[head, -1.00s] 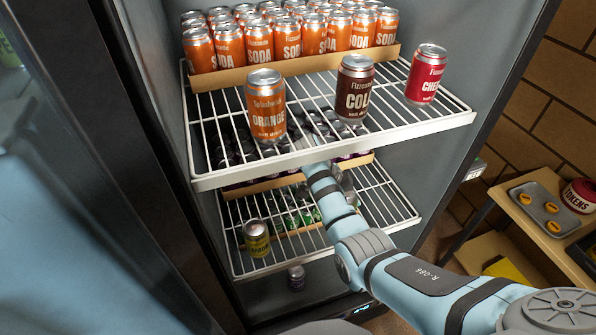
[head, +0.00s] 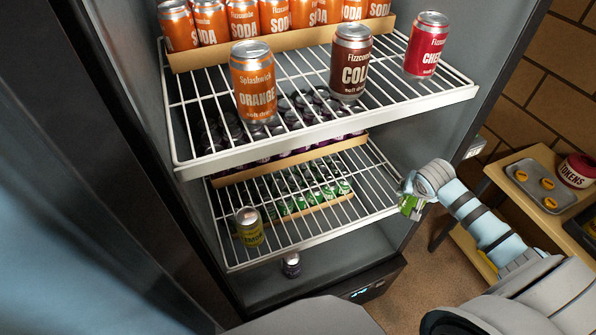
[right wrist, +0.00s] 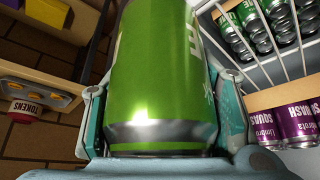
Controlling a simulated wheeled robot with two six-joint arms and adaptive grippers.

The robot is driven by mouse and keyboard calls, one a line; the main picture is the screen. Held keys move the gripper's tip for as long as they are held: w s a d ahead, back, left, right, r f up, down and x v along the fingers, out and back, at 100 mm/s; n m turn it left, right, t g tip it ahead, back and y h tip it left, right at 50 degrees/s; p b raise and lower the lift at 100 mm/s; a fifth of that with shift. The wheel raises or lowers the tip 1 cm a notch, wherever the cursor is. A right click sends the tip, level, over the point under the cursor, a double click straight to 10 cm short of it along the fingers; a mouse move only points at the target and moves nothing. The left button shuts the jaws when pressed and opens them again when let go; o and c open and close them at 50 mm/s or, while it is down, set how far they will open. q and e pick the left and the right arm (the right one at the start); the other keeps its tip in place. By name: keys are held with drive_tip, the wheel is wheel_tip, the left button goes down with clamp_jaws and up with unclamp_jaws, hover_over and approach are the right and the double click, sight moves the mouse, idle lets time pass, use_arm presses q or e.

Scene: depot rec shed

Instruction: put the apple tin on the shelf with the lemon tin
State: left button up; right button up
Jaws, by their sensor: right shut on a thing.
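My right gripper (head: 406,192) is shut on a bright green tin (head: 412,207), which looks like the apple tin. It holds the tin in front of the cooler, by the right end of the lower wire shelf. In the right wrist view the green tin (right wrist: 160,85) fills the middle between the fingers, its label mostly turned away or cut off. The yellow lemon tin (head: 249,227) stands upright at the front left of the lower wire shelf (head: 330,225). My left gripper is not in view.
On the upper shelf (head: 330,130) stand an orange tin (head: 254,85), a cola tin (head: 351,62) and a cherry tin (head: 426,45). A small dark tin (head: 291,265) stands on the cooler floor. The lower shelf is bare right of the lemon tin.

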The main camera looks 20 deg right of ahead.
sight(411, 199)
drive_tip(key=a+n, duration=0.1)
drive_tip(key=s+a+n+t+y, duration=0.1)
drive_tip(key=n, duration=0.1)
drive_tip(key=a+r+n+y, duration=0.1)
drive_tip(key=n, duration=0.1)
drive_tip(key=shift+s+t+b, duration=0.3)
drive_tip(key=shift+b, duration=0.1)
drive_tip(key=s+a+n+y+b, duration=0.1)
drive_tip(key=s+a+n+y, duration=0.3)
drive_tip(key=a+n, duration=0.4)
drive_tip(key=shift+m, duration=0.5)
drive_tip(key=w+a+b, duration=0.2)
drive_tip(key=w, duration=0.3)
drive_tip(key=w+a+b, duration=0.2)
drive_tip(key=w, duration=0.4)
drive_tip(key=w+a+b, duration=0.1)
drive_tip(key=w+b, duration=0.1)
drive_tip(key=w, duration=0.4)
drive_tip(key=shift+w+a+r, duration=0.15)
drive_tip(key=shift+a+r, duration=0.15)
drive_tip(key=shift+a, duration=0.1)
drive_tip(key=f+b, duration=0.1)
drive_tip(key=f, duration=0.2)
drive_tip(key=shift+w, duration=0.2)
drive_tip(key=shift+f, duration=0.25)
drive_tip(key=o, duration=1.5)
